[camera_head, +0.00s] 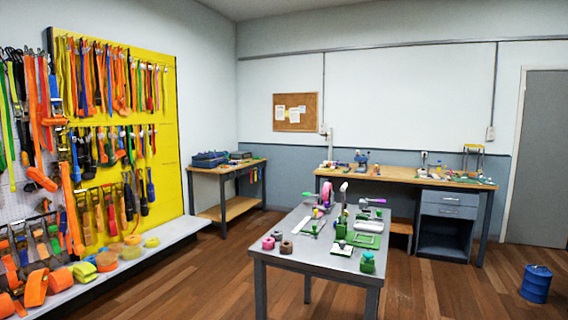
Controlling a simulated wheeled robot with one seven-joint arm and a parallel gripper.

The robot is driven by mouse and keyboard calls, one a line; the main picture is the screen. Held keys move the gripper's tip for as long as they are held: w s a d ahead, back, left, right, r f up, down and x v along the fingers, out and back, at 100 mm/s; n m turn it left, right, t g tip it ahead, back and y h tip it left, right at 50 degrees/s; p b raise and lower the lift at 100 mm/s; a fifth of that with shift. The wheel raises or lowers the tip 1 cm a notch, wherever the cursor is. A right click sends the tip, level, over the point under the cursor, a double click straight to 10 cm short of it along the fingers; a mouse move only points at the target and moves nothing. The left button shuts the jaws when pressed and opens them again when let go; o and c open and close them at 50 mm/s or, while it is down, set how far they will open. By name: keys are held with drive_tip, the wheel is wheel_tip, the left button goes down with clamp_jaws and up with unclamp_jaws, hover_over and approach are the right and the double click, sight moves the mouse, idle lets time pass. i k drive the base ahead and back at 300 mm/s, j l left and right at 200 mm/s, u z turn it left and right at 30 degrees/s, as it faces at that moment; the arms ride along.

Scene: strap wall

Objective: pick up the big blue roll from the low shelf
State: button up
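The low shelf (150,250) is a pale ledge along the foot of the strap wall at the left. Several rolls lie on it: large orange rolls (37,287), a lime-green one (84,272), and smaller orange and yellow ones (152,242). The shelf's near end is cut off by the picture's left edge. My gripper is not in view.
A grey table (290,258) with small coloured items stands in the middle. Wooden benches (400,178) line the back wall. A blue drum (536,283) stands on the floor at right. Wooden floor (215,285) is clear between shelf and table.

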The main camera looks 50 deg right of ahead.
sight(92, 261)
drive_tip(key=z, duration=1.15)
drive_tip(key=u, duration=0.95)
drive_tip(key=i+l+z, duration=0.2)
drive_tip(key=i+l, duration=0.25)
drive_tip(key=i+l+u, duration=0.2)
drive_tip(key=i+l, duration=0.15)
drive_tip(key=i, duration=0.15)
drive_tip(key=i+l+u, duration=0.15)
drive_tip(key=i+l, duration=0.25)
drive_tip(key=i+j+u, duration=0.1)
drive_tip(key=i+u, duration=0.2)
drive_tip(key=i, duration=0.6)
drive_tip(key=i+l+u, duration=0.1)
drive_tip(key=i+u, duration=0.15)
drive_tip(key=i, duration=0.7)
drive_tip(key=i+j+z, duration=0.1)
drive_tip(key=i, duration=1.8)
